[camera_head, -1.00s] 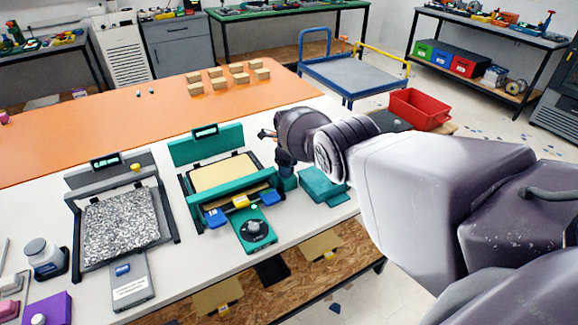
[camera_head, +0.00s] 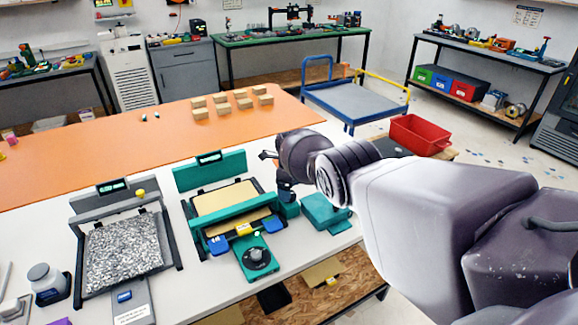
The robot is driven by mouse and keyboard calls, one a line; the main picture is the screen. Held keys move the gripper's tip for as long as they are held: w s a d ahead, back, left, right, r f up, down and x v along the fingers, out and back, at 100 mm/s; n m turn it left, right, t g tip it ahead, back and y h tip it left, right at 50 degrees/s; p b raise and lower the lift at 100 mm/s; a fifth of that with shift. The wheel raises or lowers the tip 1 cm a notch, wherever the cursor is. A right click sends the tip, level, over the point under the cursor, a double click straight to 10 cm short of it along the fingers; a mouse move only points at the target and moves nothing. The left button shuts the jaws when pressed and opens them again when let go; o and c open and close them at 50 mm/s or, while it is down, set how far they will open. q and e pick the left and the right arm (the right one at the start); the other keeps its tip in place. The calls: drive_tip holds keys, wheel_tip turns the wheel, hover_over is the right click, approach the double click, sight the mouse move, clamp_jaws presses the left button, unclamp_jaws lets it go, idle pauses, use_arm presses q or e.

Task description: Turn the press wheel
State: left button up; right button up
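The teal printer press (camera_head: 208,172) stands on the white table, with a tan sheet (camera_head: 225,200) on its bed. A teal panel at its front bears a round black knob (camera_head: 257,258), the only wheel-like part that I can make out. My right arm comes in from the right, and its dark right gripper (camera_head: 275,172) is by the press's right side, above and behind the knob. Its fingers are small and partly hidden by the wrist, so I cannot tell whether they are open or touching anything. My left gripper is not in view.
A grey press (camera_head: 105,205) with a speckled sheet stands to the left. A teal block (camera_head: 322,212) sits right of the teal press, under my forearm. An orange mat (camera_head: 100,140) with several tan blocks lies behind. A red bin (camera_head: 420,135) and blue cart (camera_head: 355,100) are farther back.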

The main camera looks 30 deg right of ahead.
wheel_tip(320, 180, up, 2)
drive_tip(key=shift+r+p, duration=0.1)
drive_tip(key=shift+p, duration=0.7)
drive_tip(key=shift+r+p, duration=0.35)
drive_tip(key=shift+p, duration=0.1)
drive_tip(key=shift+r+p, duration=0.25)
drive_tip(key=shift+p, duration=0.05)
drive_tip(key=shift+w+b, duration=0.1)
drive_tip(key=shift+b, duration=0.3)
drive_tip(key=shift+a+r, duration=0.1)
drive_tip(key=shift+r, duration=0.25)
drive_tip(key=shift+r+b, duration=0.5)
drive_tip(key=shift+r, duration=0.3)
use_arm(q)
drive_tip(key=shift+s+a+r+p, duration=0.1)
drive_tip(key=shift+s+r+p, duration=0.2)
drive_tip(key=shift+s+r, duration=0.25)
use_arm(e)
wheel_tip(320, 180, up, 3)
drive_tip(key=shift+f, duration=0.1)
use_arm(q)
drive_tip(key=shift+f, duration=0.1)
